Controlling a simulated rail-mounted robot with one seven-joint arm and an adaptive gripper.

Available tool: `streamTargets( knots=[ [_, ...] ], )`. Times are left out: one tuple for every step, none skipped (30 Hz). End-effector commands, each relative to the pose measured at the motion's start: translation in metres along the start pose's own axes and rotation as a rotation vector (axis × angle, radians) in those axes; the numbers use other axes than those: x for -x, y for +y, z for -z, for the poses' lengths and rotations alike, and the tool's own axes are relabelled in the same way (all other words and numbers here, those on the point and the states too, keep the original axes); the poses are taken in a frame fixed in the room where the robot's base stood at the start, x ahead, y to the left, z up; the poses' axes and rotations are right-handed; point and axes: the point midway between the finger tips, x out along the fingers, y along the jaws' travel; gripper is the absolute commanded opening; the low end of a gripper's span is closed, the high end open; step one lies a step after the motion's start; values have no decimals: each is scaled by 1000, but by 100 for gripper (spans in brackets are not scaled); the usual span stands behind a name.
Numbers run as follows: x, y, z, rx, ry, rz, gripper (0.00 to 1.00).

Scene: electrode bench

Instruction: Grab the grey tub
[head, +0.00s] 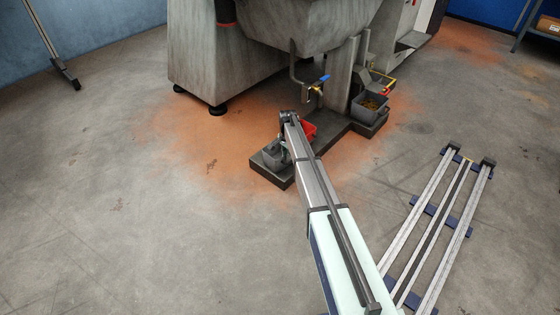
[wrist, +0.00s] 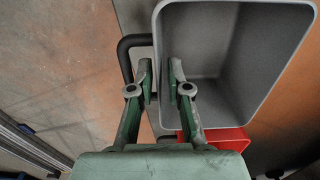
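A grey tub (head: 271,156) stands at the near end of a low dark plinth, partly hidden behind my arm in the head view. In the wrist view the empty grey tub (wrist: 215,45) fills the upper right, its open top facing the camera. My gripper (wrist: 160,72) is at the tub's left rim. Its two fingers are apart, the left one outside the wall and the right one over the inside. The rim runs between them; I cannot tell whether either finger touches it. In the head view the gripper is mostly hidden by my arm.
A red bin (head: 307,131) stands right behind the tub on the plinth (head: 345,137). Another grey tub (head: 369,106) with yellowish contents stands farther back. A pipe with a blue-handled valve (head: 320,83) hangs above.

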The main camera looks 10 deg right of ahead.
Motion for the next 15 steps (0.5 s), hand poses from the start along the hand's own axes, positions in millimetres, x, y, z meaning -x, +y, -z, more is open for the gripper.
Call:
streamTargets(
  knots=[
    [-13, 0, 0, 0, 0, -1, 17],
    [-16, 0, 0, 0, 0, -1, 17],
    [-20, 0, 0, 0, 0, -1, 17],
    [-21, 0, 0, 0, 0, -1, 17],
    [-22, 0, 0, 0, 0, -1, 17],
    [-23, 0, 0, 0, 0, -1, 17],
    [-23, 0, 0, 0, 0, 0, 17],
    [-22, 0, 0, 0, 0, 0, 17],
    [-22, 0, 0, 0, 0, 0, 17],
    [-22, 0, 0, 0, 0, 0, 17],
    [-22, 0, 0, 0, 0, 0, 17],
    [-22, 0, 0, 0, 0, 0, 17],
    [-21, 0, 0, 0, 0, 0, 6],
    [-21, 0, 0, 0, 0, 0, 0],
    [-21, 0, 0, 0, 0, 0, 0]
  ],
)
